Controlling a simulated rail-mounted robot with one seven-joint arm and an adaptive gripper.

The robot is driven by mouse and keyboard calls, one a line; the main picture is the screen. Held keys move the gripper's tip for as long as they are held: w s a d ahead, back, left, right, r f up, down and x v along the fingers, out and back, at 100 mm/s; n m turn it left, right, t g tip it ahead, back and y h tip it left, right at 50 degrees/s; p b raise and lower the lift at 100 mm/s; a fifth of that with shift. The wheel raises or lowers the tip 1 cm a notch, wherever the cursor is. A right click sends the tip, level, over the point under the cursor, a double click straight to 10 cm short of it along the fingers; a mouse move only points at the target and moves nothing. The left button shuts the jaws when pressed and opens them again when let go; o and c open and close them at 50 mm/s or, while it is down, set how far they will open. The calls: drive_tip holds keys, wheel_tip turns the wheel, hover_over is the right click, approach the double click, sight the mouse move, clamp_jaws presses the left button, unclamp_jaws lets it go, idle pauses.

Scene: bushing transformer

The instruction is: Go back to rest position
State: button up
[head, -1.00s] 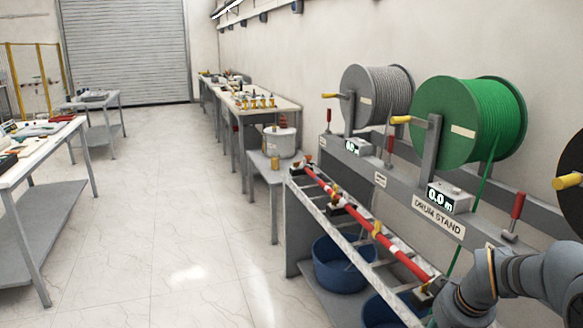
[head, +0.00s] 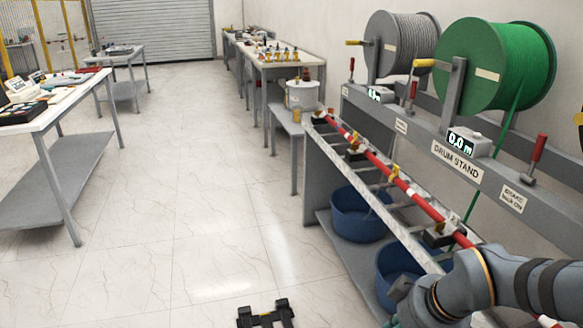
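My gripper (head: 263,309) shows at the bottom edge of the head view as a dark part with two separated fingertips. It looks open, and no object shows between the fingertips. It is over the bare floor, to the left of the drum stand (head: 363,108). My grey arm (head: 515,283) comes in at the lower right, in front of the near end of the stand. The wrist between arm and gripper is below the frame.
A red rod (head: 378,160) lies along the stand's rail, above blue tubs (head: 350,217). Green (head: 497,68) and grey (head: 398,45) cable drums stand behind. A workbench (head: 52,125) is at left. The tiled floor (head: 190,190) between is clear.

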drive_tip(key=shift+s+a+f+n+b, duration=0.25)
drive_tip(key=shift+a+f, duration=0.05)
drive_tip(key=shift+a, duration=0.25)
drive_tip(key=shift+s+a+f+n+b, duration=0.2)
drive_tip(key=shift+a+f+b, duration=0.15)
drive_tip(key=shift+a, duration=0.15)
drive_tip(key=shift+s+a+f+n+b, duration=0.2)
drive_tip(key=shift+s+a+f+n, duration=0.1)
drive_tip(key=shift+a, duration=0.25)
drive_tip(key=shift+w+a+y, duration=0.1)
drive_tip(key=shift+y, duration=0.2)
